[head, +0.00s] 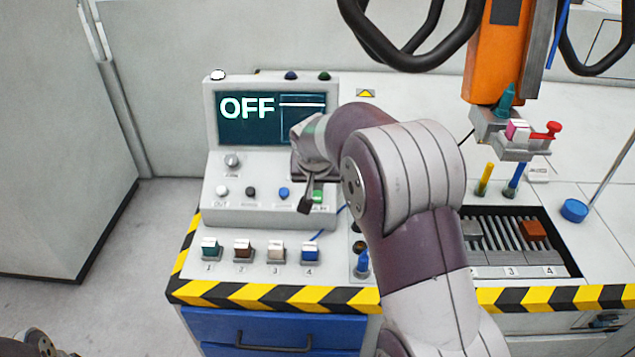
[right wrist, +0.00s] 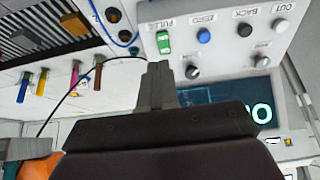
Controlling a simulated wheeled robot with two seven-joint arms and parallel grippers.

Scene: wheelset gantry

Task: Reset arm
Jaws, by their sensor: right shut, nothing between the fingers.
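My right arm reaches in from the bottom of the head view and bends over the control panel (head: 214,170). My right gripper (head: 304,207) is shut and empty, pointing down beside the green rocker switch (head: 318,196). I cannot tell whether the fingertips touch the panel. The screen (head: 245,125) reads OFF and is partly hidden by my arm. My left gripper is not in view.
Several numbered switches (head: 243,252) line the panel front. To the right are a slotted tray (head: 490,262), an orange gantry column (head: 497,50) with a small holder, and a blue round base (head: 574,210) with a rod. Striped tape (head: 270,298) marks the bench edge.

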